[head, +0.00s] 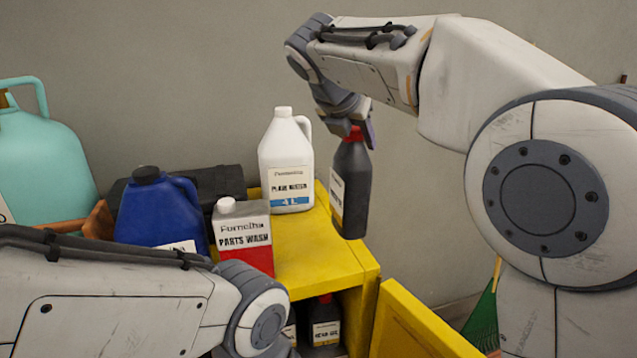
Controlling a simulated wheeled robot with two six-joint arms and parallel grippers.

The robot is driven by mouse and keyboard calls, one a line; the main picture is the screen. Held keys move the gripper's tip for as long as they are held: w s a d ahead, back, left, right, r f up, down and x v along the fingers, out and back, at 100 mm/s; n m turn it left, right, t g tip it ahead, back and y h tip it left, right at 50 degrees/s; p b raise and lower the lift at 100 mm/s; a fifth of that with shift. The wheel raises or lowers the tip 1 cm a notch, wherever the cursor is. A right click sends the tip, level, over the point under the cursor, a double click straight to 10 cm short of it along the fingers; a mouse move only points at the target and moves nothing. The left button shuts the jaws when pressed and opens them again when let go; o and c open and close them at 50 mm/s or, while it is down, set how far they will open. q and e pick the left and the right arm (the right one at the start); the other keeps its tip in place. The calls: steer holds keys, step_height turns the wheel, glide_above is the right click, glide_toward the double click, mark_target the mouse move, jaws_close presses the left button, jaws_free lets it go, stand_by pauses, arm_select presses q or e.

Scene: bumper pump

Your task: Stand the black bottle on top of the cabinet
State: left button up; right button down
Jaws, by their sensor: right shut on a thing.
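The black bottle (351,190) has a red cap and a pale label and hangs nearly upright. My right gripper (354,130) is shut on it at the cap end. The bottle is in front of the right part of the yellow cabinet top (310,243) in the head view; I cannot tell whether its base touches the top or is above it. My left arm crosses the lower left, and its gripper is out of view.
On the cabinet top stand a white jug (287,165) and a parts wash can (242,237). A blue jug (160,212), black case (215,183) and teal tank (42,150) are further left. The yellow door (415,325) is open. Another bottle (325,322) stands inside the cabinet.

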steer(key=w+a+f+p, duration=0.3)
steer(key=w+a+f, duration=0.2)
steer(key=f, duration=0.3)
steer(key=shift+a+f, duration=0.3)
steer(key=shift+a, duration=0.4)
steer(key=shift+c, duration=1.8)
jaws_free()
steer(key=shift+f, duration=0.2)
